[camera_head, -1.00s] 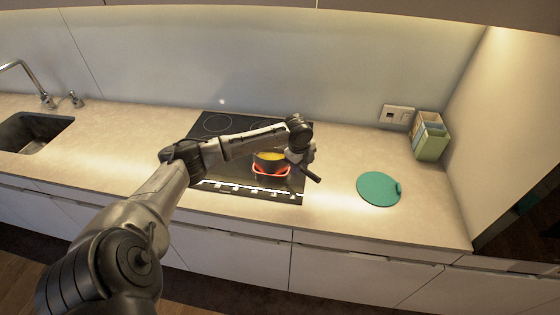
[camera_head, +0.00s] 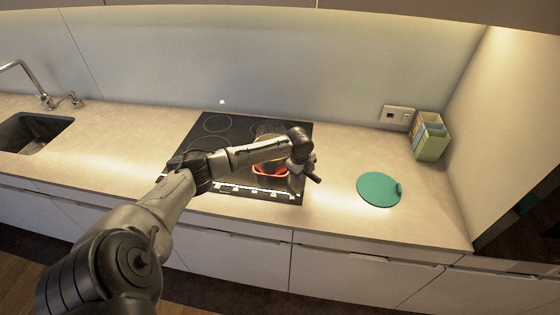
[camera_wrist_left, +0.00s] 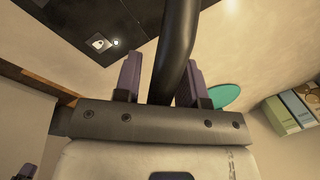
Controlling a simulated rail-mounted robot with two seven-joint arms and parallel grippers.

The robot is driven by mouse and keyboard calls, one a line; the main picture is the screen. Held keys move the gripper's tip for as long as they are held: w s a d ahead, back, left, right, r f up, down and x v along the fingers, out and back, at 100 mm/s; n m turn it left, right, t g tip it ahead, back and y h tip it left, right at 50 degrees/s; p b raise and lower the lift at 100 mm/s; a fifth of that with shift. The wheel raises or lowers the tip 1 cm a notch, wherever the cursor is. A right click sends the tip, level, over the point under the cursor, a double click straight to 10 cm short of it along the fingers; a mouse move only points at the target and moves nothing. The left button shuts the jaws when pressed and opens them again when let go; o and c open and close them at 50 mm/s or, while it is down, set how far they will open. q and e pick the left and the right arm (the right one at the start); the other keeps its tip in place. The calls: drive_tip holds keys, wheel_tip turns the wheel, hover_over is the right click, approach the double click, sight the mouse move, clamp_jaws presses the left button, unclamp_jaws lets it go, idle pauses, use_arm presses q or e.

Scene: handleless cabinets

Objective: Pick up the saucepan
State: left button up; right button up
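The saucepan (camera_head: 270,166) sits on the front right part of the black cooktop, over a glowing red ring. It has yellowish contents, and my left arm hides much of it. Its dark handle (camera_wrist_left: 176,45) runs between the two purple fingers in the left wrist view. My left gripper (camera_wrist_left: 162,82) is around the handle, with a narrow gap visible beside the left finger. In the head view the left gripper (camera_head: 302,170) is at the pan's right side, its fingers hard to make out. The right gripper does not show.
The cooktop (camera_head: 205,127) is set in a pale counter (camera_head: 335,150). A round teal board (camera_head: 378,189) lies to the right. A green and cream container (camera_head: 430,142) stands at the right wall. A sink (camera_head: 32,132) is at far left.

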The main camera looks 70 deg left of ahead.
use_arm(q)
clamp_jaws()
drive_tip(key=shift+r, duration=0.15)
idle(0.4)
drive_tip(key=shift+r, duration=0.45)
drive_tip(key=r, duration=0.3)
drive_tip(key=shift+w+d+r, duration=0.1)
drive_tip(key=shift+d+r, duration=0.1)
drive_tip(key=shift+d, duration=0.05)
drive_tip(key=d+r+p, duration=0.9)
drive_tip(key=d+r, duration=0.2)
drive_tip(key=r, duration=0.1)
drive_tip(key=shift+w+r+p, duration=0.25)
drive_tip(key=shift+w+p, duration=0.15)
drive_tip(key=shift+w, duration=0.05)
idle(0.3)
